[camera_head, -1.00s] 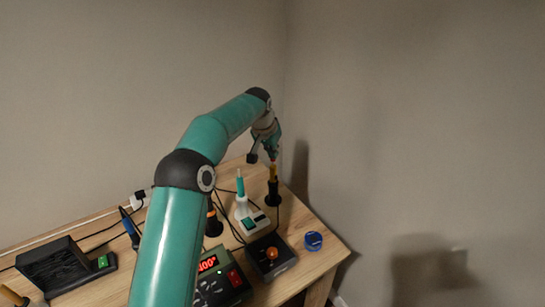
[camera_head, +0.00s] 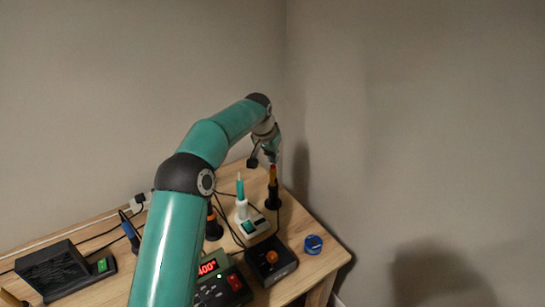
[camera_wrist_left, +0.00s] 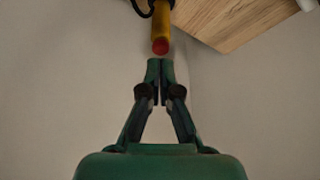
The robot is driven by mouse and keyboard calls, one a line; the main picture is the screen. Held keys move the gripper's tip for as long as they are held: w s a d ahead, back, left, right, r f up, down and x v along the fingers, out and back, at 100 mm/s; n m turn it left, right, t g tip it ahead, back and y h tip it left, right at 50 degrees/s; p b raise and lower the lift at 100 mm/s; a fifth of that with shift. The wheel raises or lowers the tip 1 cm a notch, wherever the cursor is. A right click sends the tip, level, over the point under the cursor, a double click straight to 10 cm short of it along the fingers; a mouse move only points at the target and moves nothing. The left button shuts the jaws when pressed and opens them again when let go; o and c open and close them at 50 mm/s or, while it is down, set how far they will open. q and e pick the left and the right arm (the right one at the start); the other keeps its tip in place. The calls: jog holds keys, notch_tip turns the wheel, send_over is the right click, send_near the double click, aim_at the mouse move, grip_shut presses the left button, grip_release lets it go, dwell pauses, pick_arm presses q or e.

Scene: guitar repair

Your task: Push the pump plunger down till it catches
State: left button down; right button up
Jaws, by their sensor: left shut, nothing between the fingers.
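The pump (camera_head: 273,175) stands upright in a black holder (camera_head: 273,198) towards the back right of the bench. It is a thin yellow tube with a red plunger top. In the left wrist view the yellow pump (camera_wrist_left: 161,24) ends in its red plunger (camera_wrist_left: 160,46), just beyond the fingertips. My left gripper (camera_head: 272,159) is above the pump, fingers pointing down at it. In the left wrist view the gripper (camera_wrist_left: 160,66) has its fingertips together and holds nothing. Whether they touch the plunger I cannot tell. My right gripper is out of view.
A white stand (camera_head: 250,224) with a teal-tipped tool is left of the pump. A dark box with an orange knob (camera_head: 271,257), a station with a red display (camera_head: 207,267) and a blue round item (camera_head: 313,244) are nearer. A black fan-like box (camera_head: 52,270) is far left.

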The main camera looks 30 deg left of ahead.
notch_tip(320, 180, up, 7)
jog(key=p, duration=0.6)
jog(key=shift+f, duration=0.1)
dwell(0.4)
